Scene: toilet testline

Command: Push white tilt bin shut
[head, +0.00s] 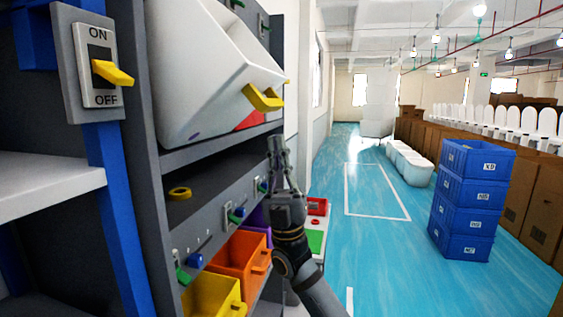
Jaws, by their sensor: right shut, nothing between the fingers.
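The white tilt bin (205,70) sits in the upper bay of the grey rack at the left. It is tipped outward, with its open top showing and a yellow handle (264,98) on its front. My right gripper (277,142) is shut and empty. In the picture it is just below the yellow handle, in front of the rack, with a gap between its fingertips and the handle. I cannot tell how far apart they are in depth. My left gripper is not in view.
A switch panel (88,60) with a yellow lever is on the blue post at the left.

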